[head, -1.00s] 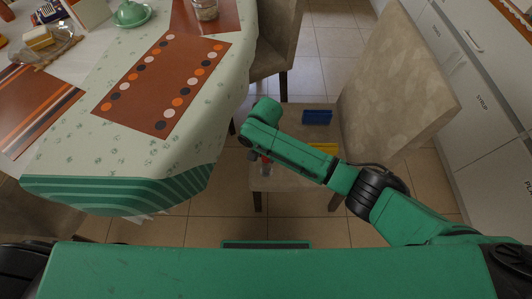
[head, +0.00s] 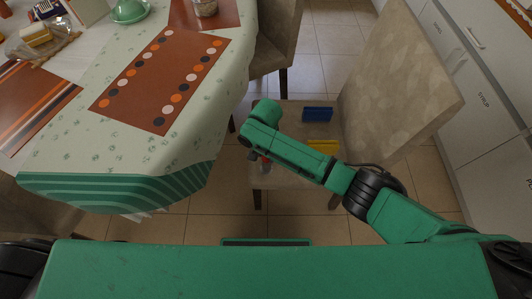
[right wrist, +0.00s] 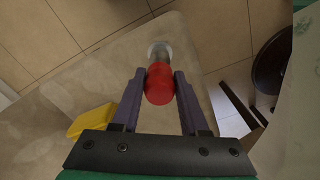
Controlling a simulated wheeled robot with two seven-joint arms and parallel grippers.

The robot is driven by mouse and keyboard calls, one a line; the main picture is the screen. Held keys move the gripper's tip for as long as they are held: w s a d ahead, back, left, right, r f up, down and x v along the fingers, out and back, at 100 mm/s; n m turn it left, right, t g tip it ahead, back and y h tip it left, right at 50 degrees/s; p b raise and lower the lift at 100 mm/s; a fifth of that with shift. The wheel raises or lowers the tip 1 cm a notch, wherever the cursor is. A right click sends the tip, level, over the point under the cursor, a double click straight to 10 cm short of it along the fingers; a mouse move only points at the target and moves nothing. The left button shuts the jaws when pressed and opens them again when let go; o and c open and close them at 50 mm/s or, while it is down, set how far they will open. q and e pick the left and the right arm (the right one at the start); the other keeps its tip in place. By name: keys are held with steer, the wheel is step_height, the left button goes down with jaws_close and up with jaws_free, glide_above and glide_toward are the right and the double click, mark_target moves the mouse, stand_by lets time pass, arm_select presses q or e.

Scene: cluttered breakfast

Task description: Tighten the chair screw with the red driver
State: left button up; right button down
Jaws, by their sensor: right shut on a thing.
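My right gripper (right wrist: 159,74) is shut on the red driver (right wrist: 159,88), its fingers on both sides of the red handle. In the head view the driver shows as a small red spot (head: 265,162) under my right gripper, above the near left corner of the chair seat (head: 285,180). A round grey metal piece (right wrist: 160,50) shows just beyond the handle at the seat's edge; I cannot tell whether it is the screw head or another fitting. The driver's tip is hidden, so its contact with the screw cannot be seen. My left gripper is not in view.
A blue block (head: 317,114) and a yellow block (head: 323,146) lie on the seat; the yellow one also shows in the right wrist view (right wrist: 90,121). The chair's backrest (head: 405,75) rises at right. The laid table (head: 110,140) stands at left.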

steer(key=shift+f, duration=0.4)
steer(key=shift+c, duration=1.7)
jaws_free()
step_height(320, 180, up, 14)
steer(key=p, duration=0.2)
steer(key=shift+r, duration=0.25)
steer(key=shift+s+f, duration=0.1)
